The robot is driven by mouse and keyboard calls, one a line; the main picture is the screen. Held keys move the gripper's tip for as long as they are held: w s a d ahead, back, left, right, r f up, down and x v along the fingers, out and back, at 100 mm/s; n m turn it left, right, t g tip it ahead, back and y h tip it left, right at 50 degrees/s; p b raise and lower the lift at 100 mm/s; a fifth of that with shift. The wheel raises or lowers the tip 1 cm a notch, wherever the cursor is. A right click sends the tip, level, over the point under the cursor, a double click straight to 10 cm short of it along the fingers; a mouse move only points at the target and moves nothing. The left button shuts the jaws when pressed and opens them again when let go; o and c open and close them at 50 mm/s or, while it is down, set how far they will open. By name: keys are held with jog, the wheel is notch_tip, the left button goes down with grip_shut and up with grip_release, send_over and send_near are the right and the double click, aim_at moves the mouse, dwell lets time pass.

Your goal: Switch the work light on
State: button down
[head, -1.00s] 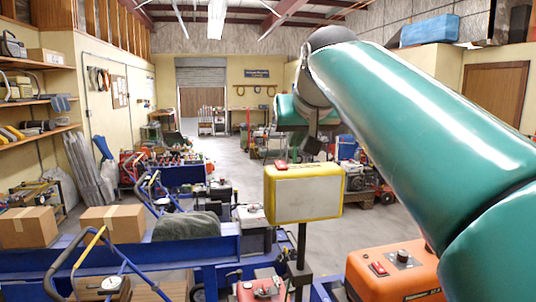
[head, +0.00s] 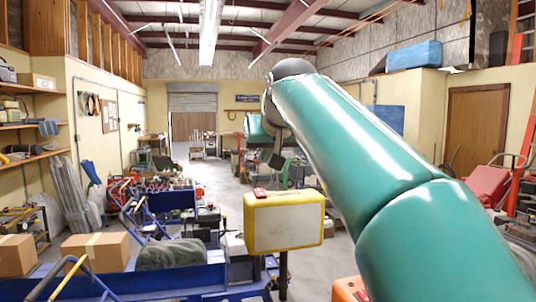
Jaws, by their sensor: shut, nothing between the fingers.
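The work light (head: 284,222) is a yellow-framed box with a pale panel facing me, on a dark post in the lower middle of the head view. A red switch (head: 260,192) sits on its top edge, left of centre. I cannot tell from the panel whether the light is lit. My gripper (head: 276,161) is small and dark at the far end of my teal arm. It appears above and slightly right of the red switch, with a gap in the picture. It is shut and empty. Its distance in depth from the light is unclear.
A blue frame (head: 190,282) crosses the lower left, with a cardboard box (head: 96,252) and a grey-green bundle (head: 171,254) by it. An orange machine (head: 348,290) shows at the bottom edge. Open floor (head: 341,262) lies right of the light.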

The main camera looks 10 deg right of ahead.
send_over(259, 190)
jog(key=s, duration=0.2)
notch_tip(259, 190, down, 4)
jog(key=shift+s+d+f, duration=0.1)
jog(key=shift+f, duration=0.05)
notch_tip(259, 190, down, 2)
jog(key=shift+f, duration=0.2)
jog(key=shift+w+f, duration=0.2)
jog(key=shift+f, duration=0.5)
jog(key=shift+s+r, duration=0.1)
jog(key=shift+s, duration=0.05)
jog(key=shift+w+f, duration=0.25)
jog(key=shift+f, duration=0.2)
jog(key=shift+w, duration=0.1)
jog(key=shift+w+r, duration=0.2)
jog(key=shift+w, duration=0.5)
jog(key=shift+r, duration=0.1)
